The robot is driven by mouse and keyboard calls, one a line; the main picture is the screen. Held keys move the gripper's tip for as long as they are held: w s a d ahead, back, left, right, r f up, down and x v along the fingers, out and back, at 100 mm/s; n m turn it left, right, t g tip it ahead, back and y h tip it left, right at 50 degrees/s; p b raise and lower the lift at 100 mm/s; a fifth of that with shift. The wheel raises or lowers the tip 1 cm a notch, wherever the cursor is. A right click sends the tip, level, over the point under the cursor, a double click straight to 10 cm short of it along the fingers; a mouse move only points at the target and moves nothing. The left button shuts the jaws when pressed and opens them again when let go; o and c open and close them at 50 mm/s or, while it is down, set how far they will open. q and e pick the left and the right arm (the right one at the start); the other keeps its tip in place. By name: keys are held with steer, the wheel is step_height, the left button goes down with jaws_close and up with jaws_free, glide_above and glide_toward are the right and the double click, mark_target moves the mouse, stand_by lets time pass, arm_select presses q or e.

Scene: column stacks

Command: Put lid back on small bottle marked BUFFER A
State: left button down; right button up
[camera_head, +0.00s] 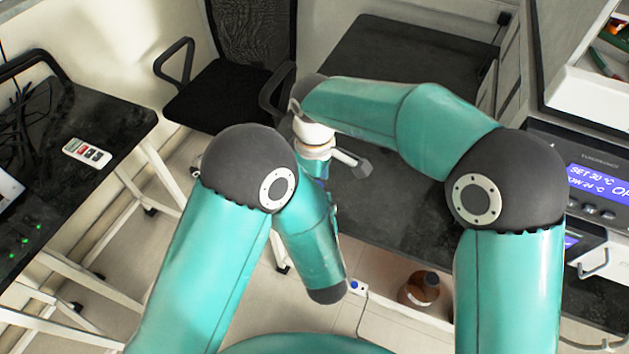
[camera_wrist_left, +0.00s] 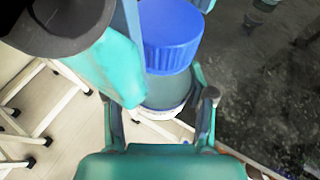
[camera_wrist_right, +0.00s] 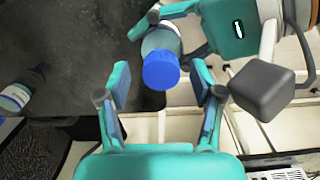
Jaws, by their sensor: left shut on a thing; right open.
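A small clear bottle (camera_wrist_left: 166,92) with a white label band is held in my left gripper (camera_wrist_left: 158,88), which is shut on its body. A blue lid (camera_wrist_left: 172,36) sits at the bottle's mouth; I cannot tell whether it is screwed down. In the right wrist view the blue lid (camera_wrist_right: 161,70) faces the camera, with the bottle (camera_wrist_right: 160,38) behind it. My right gripper (camera_wrist_right: 158,78) is open, its fingers apart on either side of the lid and not visibly touching it. In the head view my arms hide most of this. The label text cannot be read.
Another bottle with a white and blue label (camera_wrist_right: 15,97) shows at the right wrist view's left edge. A dark bench (camera_head: 395,195) lies beneath my right arm. An amber bottle (camera_head: 422,288) stands low near the bench. A chair (camera_head: 225,95) stands behind.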

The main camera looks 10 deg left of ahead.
steer(key=shift+r, duration=0.1)
step_height(320, 180, up, 12)
stand_by(0.5)
steer(key=shift+f, duration=0.25)
